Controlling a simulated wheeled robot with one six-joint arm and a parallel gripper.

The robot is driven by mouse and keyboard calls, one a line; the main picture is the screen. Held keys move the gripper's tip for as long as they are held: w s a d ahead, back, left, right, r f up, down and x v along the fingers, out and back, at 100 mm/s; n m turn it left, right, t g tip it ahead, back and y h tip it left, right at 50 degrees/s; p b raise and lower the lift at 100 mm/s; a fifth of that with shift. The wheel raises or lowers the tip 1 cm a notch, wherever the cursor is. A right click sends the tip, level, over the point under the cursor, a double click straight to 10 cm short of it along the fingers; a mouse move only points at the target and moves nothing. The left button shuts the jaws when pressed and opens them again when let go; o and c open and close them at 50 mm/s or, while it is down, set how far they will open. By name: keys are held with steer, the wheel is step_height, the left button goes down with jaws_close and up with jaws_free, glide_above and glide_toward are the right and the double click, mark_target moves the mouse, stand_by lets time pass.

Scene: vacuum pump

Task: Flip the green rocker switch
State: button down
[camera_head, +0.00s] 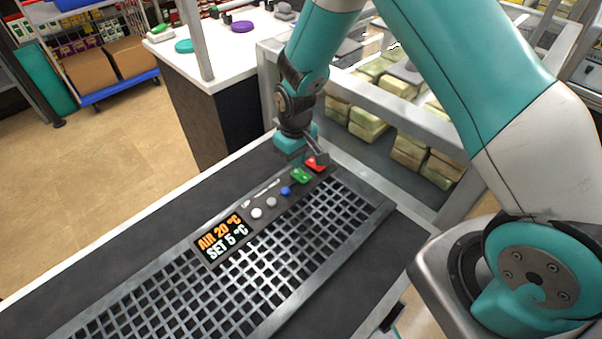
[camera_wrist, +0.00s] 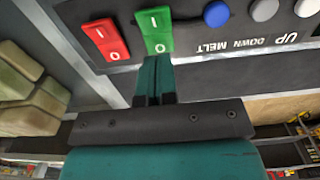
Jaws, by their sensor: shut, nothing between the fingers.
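The green rocker switch (camera_head: 301,175) sits on the dark control panel, between a red rocker switch (camera_head: 316,164) and a blue button (camera_head: 285,190). In the wrist view the green rocker switch (camera_wrist: 155,31) carries I and O marks, with the red rocker switch (camera_wrist: 105,40) to its left. My gripper (camera_wrist: 155,58) is shut and empty. Its fingertips are at the O end of the green switch in the wrist view and overlap its edge; I cannot tell whether they touch. In the head view my gripper (camera_head: 318,157) is over the panel's far end, close to both switches.
The panel also has grey and white buttons (camera_head: 257,213) and a display (camera_head: 222,238) reading AIR 20 °C, SET 5 °C. A metal grille (camera_head: 260,270) runs alongside. Behind it are a metal-framed bin of wrapped blocks (camera_head: 365,122) and a white counter (camera_head: 240,62).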

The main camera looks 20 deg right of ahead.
steer(key=shift+f+b, duration=0.85)
steer(key=shift+f, duration=0.4)
stand_by(0.4)
steer(key=shift+r+p, duration=2.7)
steer(key=shift+r, duration=0.85)
step_height(320, 180, up, 12)
steer(key=f+y, duration=0.1)
glide_above(296, 171)
steer(key=s+a, duration=0.3)
steer(key=s, duration=0.2)
steer(key=s+a+r+y, duration=0.1)
steer(key=s+r+y, duration=0.1)
steer(key=s+r, duration=0.5)
steer(key=s+r+n, duration=0.1)
steer(key=s+r, duration=0.3)
steer(key=s, duration=0.3)
steer(key=s+r+n+y, duration=0.1)
steer(key=s+r, duration=0.4)
steer(key=s, duration=0.2)
steer(key=shift+s+a, duration=0.15)
steer(key=shift+a, duration=0.05)
